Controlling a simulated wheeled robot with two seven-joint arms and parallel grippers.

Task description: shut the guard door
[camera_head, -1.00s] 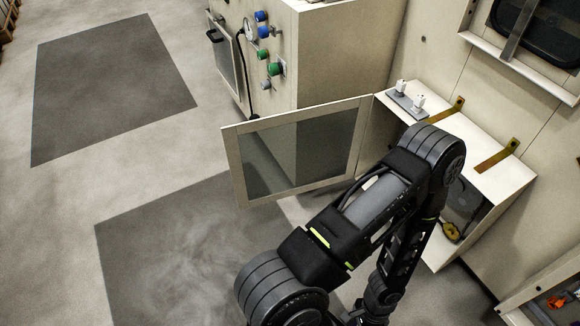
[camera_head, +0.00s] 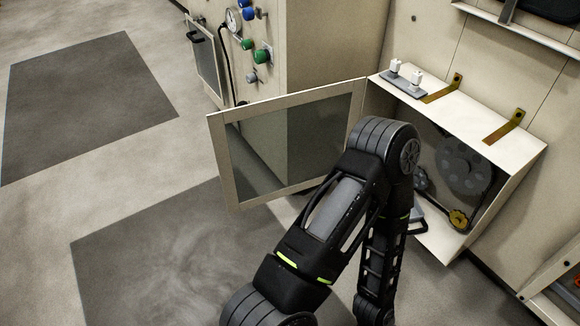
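The guard door (camera_head: 228,160), a cream frame with a see-through pane, stands wide open. It swings out to the left from the left edge of the box-like guard housing (camera_head: 515,180). Inside the open housing are a dark grey wheel (camera_head: 464,163) and a small yellow wheel (camera_head: 458,219). One of my arms rises from the bottom centre, and its elbow covers part of the door's right side and the housing's left opening. The forearm runs down in front of the housing. Neither of my grippers shows, so their fingers cannot be seen.
A cabinet wall with a gauge (camera_head: 234,20) and blue and green knobs (camera_head: 263,56) stands behind the door. A grey plate with two white pegs (camera_head: 404,79) sits on the housing. Dark mats (camera_head: 90,95) lie on the floor. The floor left of the door is open.

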